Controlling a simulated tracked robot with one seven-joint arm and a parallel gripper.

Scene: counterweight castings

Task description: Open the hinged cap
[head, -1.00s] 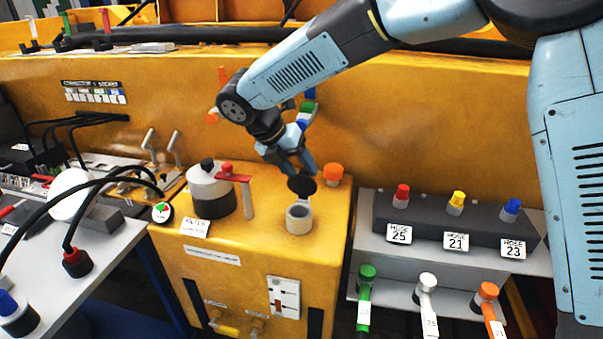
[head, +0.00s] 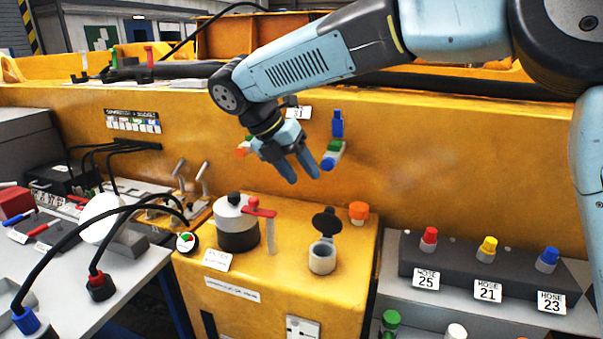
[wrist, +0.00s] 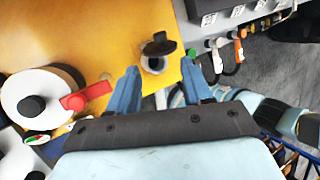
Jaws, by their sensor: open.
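The hinged cap (head: 326,221) is a dark round lid that stands tilted up behind a short pale filler neck (head: 322,257) on the yellow cabinet top. The neck's mouth is uncovered. In the wrist view the cap (wrist: 158,44) and the neck (wrist: 154,65) lie beyond the fingers, near the cabinet's edge. My gripper (head: 306,174) is above and behind the cap, apart from it. In the wrist view my gripper's blue fingers (wrist: 163,88) are spread with nothing between them.
A white and black canister (head: 237,222) with a red lever (head: 259,211) stands left of the neck. An orange knob (head: 358,212) is to its right. Labelled hose ports sit on a dark block (head: 470,270) at right. Black cables (head: 110,212) arch over the left bench.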

